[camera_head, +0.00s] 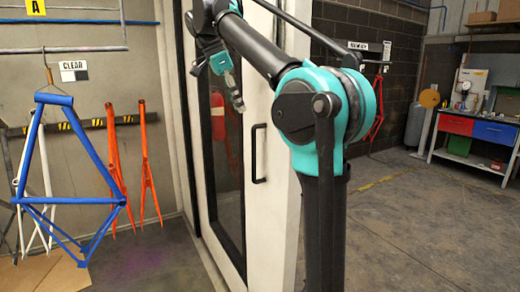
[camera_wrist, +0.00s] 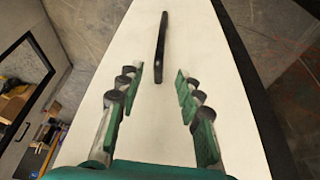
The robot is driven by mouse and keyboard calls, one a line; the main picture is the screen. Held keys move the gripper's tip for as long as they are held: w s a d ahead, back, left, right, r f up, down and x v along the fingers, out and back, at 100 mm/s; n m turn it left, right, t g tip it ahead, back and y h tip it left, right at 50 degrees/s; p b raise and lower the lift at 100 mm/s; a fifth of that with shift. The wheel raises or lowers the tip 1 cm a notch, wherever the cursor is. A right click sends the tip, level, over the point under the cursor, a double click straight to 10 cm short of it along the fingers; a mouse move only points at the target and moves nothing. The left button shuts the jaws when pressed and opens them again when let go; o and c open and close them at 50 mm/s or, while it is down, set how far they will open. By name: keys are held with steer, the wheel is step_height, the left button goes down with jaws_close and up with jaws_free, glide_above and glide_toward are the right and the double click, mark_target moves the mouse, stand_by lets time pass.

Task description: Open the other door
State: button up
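A white-framed door (camera_head: 278,205) with a dark glass pane (camera_head: 225,190) stands in the middle of the head view. A black vertical bar handle (camera_head: 258,153) is on its white face. In the wrist view the handle (camera_wrist: 161,35) stands out from the white door panel (camera_wrist: 150,130), ahead of the fingers and roughly centred between them. My gripper (camera_wrist: 160,85) is open and empty, apart from the handle. My arm hides the door's upper part.
A blue bike frame (camera_head: 70,206) and orange forks (camera_head: 148,170) hang in the bay at left. A red extinguisher-like shape (camera_head: 217,116) shows at the glass. A workbench (camera_head: 480,150) with red and blue bins stands far right. The floor (camera_head: 400,225) between is clear.

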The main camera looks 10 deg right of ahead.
glide_toward(258, 149)
steer(key=s+d+f, duration=0.1)
steer(key=s+f, duration=0.1)
steer(key=s+d+f, duration=0.1)
steer(key=f, duration=0.1)
steer(key=s+f, duration=0.2)
steer(key=f, duration=0.1)
steer(key=shift+s+d, duration=0.3)
steer(key=shift+d, duration=0.1)
jaws_close()
stand_by(0.3)
